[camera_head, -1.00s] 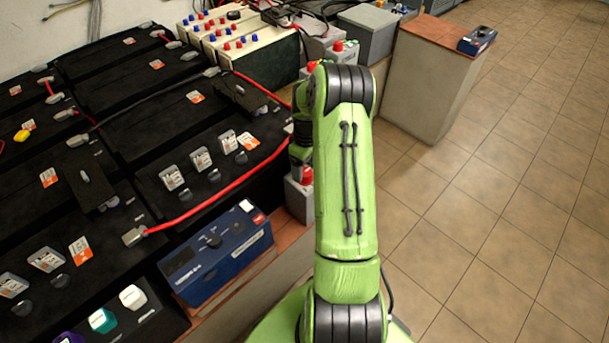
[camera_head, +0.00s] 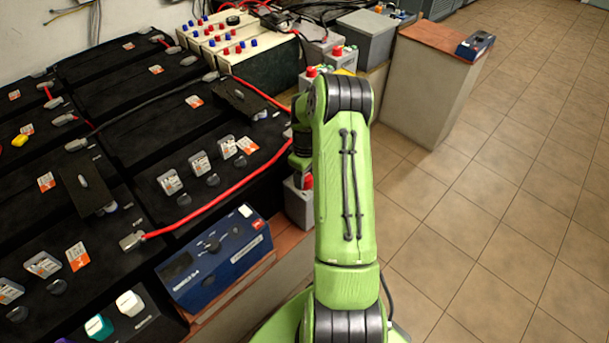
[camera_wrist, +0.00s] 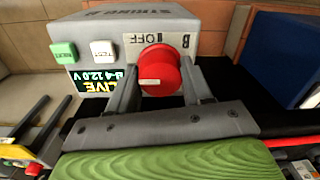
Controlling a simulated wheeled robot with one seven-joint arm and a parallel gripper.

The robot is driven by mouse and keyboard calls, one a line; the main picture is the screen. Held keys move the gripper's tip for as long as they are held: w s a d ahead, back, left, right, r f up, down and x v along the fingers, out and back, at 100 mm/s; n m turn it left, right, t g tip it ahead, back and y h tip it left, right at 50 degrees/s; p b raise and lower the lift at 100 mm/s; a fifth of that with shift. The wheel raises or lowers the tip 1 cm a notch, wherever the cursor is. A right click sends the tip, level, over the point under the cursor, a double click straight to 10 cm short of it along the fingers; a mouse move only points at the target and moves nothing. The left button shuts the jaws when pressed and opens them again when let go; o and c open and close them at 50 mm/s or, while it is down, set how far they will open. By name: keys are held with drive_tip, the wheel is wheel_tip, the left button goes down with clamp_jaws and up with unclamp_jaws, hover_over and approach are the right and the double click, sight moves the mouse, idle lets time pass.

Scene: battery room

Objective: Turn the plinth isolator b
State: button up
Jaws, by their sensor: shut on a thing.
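The plinth isolator B is a grey box (camera_wrist: 212,42) in the wrist view, with lettering that appears upside down. Its red round knob (camera_wrist: 160,72) has a white mark pointing left and sits below a plate reading OFF and B. My gripper (camera_wrist: 158,80) has one finger on each side of the knob and is shut on it. A green button, a white button and a display (camera_wrist: 97,80) reading LIVE, B-4, 12.0 V are left of the knob.
Black batteries with red cables (camera_head: 215,205) fill the left of the head view. A blue box (camera_head: 215,260) stands at the battery edge. A brick-topped plinth (camera_head: 430,90) stands behind my arm. The tiled floor (camera_head: 500,210) at right is clear. A dark blue object (camera_wrist: 285,50) is right of the isolator.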

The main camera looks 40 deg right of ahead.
drive_tip(key=m, duration=0.4)
drive_tip(key=shift+p, duration=0.35)
drive_tip(key=m, duration=0.4)
drive_tip(key=shift+m, duration=0.4)
drive_tip(key=m, duration=0.4)
drive_tip(key=shift+p, duration=0.4)
drive_tip(key=shift+m, duration=2.5)
drive_tip(key=shift+s, duration=0.1)
drive_tip(key=o, duration=1)
drive_tip(key=shift+o, duration=0.2)
